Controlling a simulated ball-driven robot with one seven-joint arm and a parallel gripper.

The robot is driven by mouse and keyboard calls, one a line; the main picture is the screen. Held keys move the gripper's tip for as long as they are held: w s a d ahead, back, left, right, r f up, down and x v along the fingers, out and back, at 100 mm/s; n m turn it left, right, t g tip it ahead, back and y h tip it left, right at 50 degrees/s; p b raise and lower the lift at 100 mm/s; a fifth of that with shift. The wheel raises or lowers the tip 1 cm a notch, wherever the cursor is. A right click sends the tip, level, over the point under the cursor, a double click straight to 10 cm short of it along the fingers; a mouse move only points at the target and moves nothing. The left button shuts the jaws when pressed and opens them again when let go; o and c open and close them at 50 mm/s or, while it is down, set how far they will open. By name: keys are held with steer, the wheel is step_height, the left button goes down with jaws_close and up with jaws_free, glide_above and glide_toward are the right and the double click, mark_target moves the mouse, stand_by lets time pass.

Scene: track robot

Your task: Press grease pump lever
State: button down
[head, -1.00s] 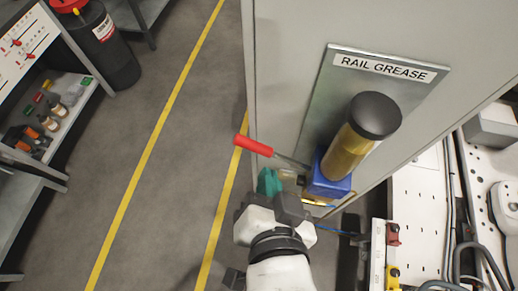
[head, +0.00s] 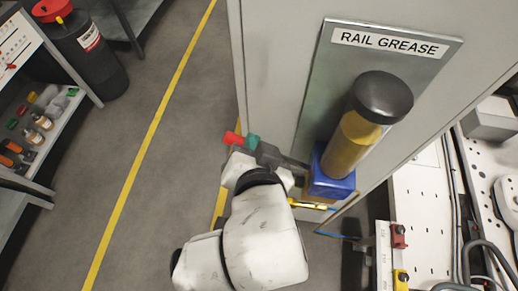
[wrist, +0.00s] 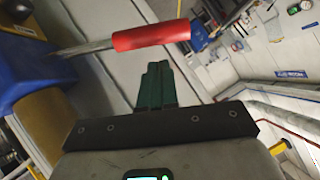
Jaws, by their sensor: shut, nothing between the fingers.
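The grease pump is fixed to a metal plate on the grey cabinet, with a blue body (head: 328,184), an amber cylinder (head: 350,142) and a black cap. Its lever has a red handle (head: 232,138), mostly hidden behind my gripper in the head view. In the wrist view the red handle (wrist: 150,35) and its metal rod (wrist: 85,47) show in full, reaching right from the blue body. My gripper (wrist: 156,70) has green fingers, shut and empty, just below the red handle in that picture. I cannot tell whether they touch it. The fingers also show in the head view (head: 252,141).
A "RAIL GREASE" label (head: 389,43) is above the pump. A perforated white bench (head: 420,215) with clamps and cables stands at right. A shelf with bottles (head: 40,122) and a black drum (head: 85,55) stand at left. The floor between is clear.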

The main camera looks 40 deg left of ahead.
steer(key=shift+a+f, duration=0.25)
steer(key=shift+f, duration=0.25)
steer(key=shift+a+f, duration=0.2)
steer(key=shift+f, duration=0.25)
